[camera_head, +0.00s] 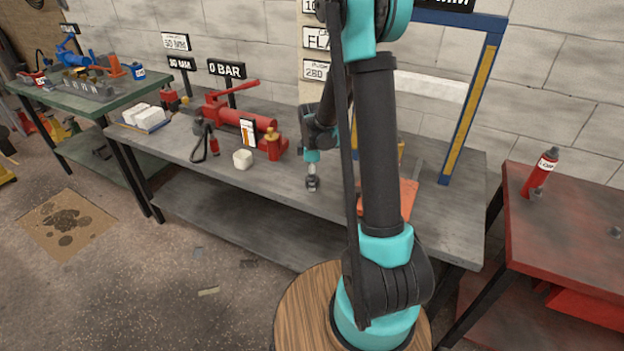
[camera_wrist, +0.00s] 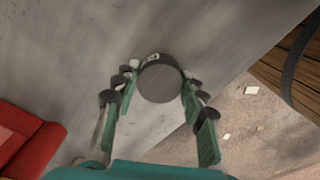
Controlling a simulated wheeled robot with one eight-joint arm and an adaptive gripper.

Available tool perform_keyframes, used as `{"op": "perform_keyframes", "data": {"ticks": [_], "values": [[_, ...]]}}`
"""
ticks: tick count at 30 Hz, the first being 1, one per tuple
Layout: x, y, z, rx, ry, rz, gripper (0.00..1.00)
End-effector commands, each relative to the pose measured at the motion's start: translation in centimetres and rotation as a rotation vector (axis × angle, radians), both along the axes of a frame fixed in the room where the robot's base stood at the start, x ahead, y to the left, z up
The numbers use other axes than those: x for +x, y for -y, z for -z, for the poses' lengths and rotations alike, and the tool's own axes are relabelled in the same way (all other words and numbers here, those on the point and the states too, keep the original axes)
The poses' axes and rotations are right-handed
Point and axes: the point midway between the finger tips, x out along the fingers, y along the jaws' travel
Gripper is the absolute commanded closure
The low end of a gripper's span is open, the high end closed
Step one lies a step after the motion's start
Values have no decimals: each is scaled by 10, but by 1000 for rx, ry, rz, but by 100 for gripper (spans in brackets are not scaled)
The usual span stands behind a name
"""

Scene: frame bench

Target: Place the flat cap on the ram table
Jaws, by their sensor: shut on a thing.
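A dark round cap with a small pale label (camera_wrist: 160,82) sits between the fingertips of my gripper (camera_wrist: 160,77) in the wrist view. The fingers press on it from both sides. In the head view my gripper (camera_head: 312,180) is low over the grey bench, left of my upper arm, and the cap is too small there to make out well. An orange-red flat block (camera_head: 407,196), perhaps the ram table, lies beneath the blue press frame (camera_head: 468,100), partly hidden by my arm. A red block (camera_wrist: 25,140) shows at the lower left of the wrist view, apart from the cap.
On the grey bench (camera_head: 280,190), a red hand pump (camera_head: 235,115), a white cup-like piece (camera_head: 243,159) and a small sign (camera_head: 248,132) stand left of my gripper. A red cart (camera_head: 570,220) with a red spray can (camera_head: 540,172) is at right. Bench front is mostly clear.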

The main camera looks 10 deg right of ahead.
Motion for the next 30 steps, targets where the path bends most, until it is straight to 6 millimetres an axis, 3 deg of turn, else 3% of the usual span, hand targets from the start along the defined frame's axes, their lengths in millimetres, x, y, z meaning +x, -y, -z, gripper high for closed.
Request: {"op": "perform_keyframes", "data": {"ticks": [8, 9, 13, 23, 30], "values": [[0, 0, 3, 0, 0, 0, 91], [0, 0, 2, 0, 0, 0, 54], [0, 0, 2, 0, 0, 0, 38], [0, 0, 0, 0, 0, 0, 38], [-1, 0, -26, 0, 0, 0, 38]]}}
